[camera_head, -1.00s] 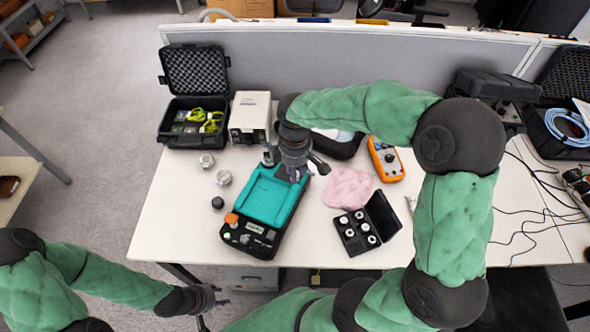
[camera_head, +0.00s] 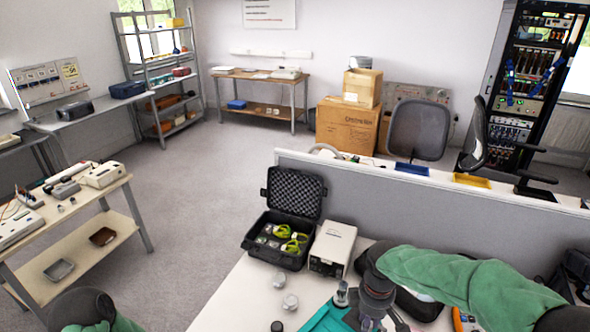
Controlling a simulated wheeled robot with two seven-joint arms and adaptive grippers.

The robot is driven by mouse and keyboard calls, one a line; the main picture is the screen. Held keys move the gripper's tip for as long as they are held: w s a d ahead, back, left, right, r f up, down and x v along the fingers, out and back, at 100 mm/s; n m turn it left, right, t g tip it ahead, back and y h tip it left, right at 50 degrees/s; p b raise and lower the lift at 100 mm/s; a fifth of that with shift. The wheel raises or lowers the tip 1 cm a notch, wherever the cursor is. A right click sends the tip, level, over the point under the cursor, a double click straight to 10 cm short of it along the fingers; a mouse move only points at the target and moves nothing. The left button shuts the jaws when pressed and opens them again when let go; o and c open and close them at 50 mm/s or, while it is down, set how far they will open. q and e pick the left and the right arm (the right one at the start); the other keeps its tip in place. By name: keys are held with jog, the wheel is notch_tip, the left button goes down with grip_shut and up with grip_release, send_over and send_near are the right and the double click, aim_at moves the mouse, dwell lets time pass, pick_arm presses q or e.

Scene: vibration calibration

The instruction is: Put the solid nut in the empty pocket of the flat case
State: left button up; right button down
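Two round metallic pieces, one farther back (camera_head: 279,280) and one nearer (camera_head: 290,301), lie on the white table at the bottom. A small dark round piece (camera_head: 277,326) is at the lower picture edge. I cannot tell whether any of them is the solid nut. The flat case with pockets is out of view. My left gripper is out of view; only part of that arm shows at lower left.
An open black foam-lined case (camera_head: 277,256) and a beige box instrument (camera_head: 332,247) stand at the table's back left. A grey partition (camera_head: 420,208) runs behind. A side table (camera_head: 128,220) with instruments stands at left. Floor between the tables is clear.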

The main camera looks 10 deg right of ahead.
jog(key=w+a+f+m+b, duration=0.1)
jog(key=w+a+f+m, duration=0.1)
jog(key=f+m, duration=0.3)
jog(key=w+a+f+m+b, duration=0.1)
jog(key=w+a+f+m, duration=0.1)
jog(key=a+f+m, duration=0.3)
jog(key=shift+w+a+f, duration=0.2)
jog(key=shift+w+f, duration=0.05)
jog(key=shift+f, duration=1)
jog(key=shift+s, duration=0.1)
